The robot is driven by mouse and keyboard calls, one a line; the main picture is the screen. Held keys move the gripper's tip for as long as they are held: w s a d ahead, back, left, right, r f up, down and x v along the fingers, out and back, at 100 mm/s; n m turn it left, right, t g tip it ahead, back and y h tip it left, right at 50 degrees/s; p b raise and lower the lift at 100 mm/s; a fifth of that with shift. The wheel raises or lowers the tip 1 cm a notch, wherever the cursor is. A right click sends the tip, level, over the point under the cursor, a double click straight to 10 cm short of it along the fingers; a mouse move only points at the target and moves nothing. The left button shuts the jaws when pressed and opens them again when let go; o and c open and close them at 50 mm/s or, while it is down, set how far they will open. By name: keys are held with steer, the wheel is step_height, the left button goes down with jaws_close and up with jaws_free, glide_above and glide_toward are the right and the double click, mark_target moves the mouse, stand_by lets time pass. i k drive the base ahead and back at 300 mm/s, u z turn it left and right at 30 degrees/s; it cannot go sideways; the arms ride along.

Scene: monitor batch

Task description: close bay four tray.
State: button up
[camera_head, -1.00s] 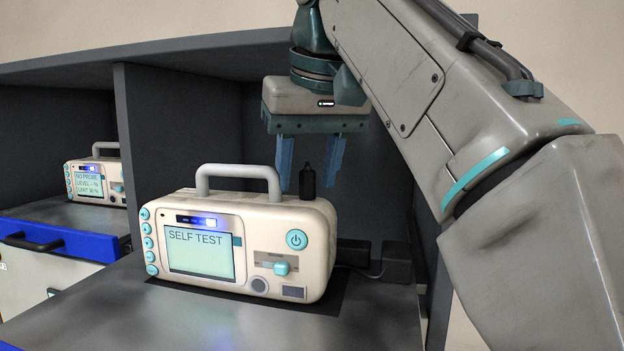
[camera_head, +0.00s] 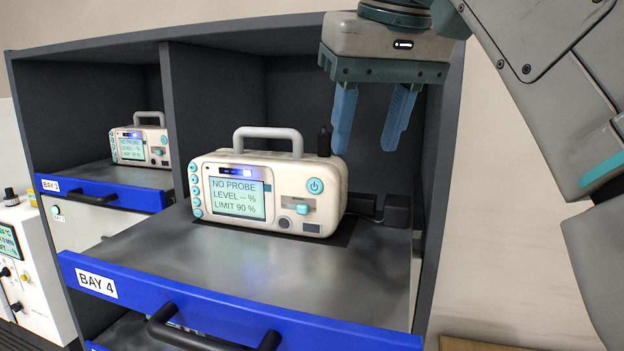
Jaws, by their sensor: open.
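The bay four tray (camera_head: 300,285) is pulled out toward me, its blue front (camera_head: 215,312) labelled BAY 4 and fitted with a black handle (camera_head: 200,335) low in the picture. A cream monitor (camera_head: 268,195) with a grey carry handle stands on the tray toward the back. Its screen reads NO PROBE, LEVEL -- %, LIMIT 90 %. My gripper (camera_head: 371,120) is open and empty, its blue fingers pointing down above and to the right of the monitor, apart from it and from the tray handle.
The neighbouring bay on the left holds another monitor (camera_head: 140,146) on a blue-fronted tray (camera_head: 105,192). Grey divider walls (camera_head: 205,100) flank the bay. A dark block and cable lie behind the monitor at right. Another device (camera_head: 22,265) stands at far left.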

mark_target(350, 290)
steer(key=k, duration=0.95)
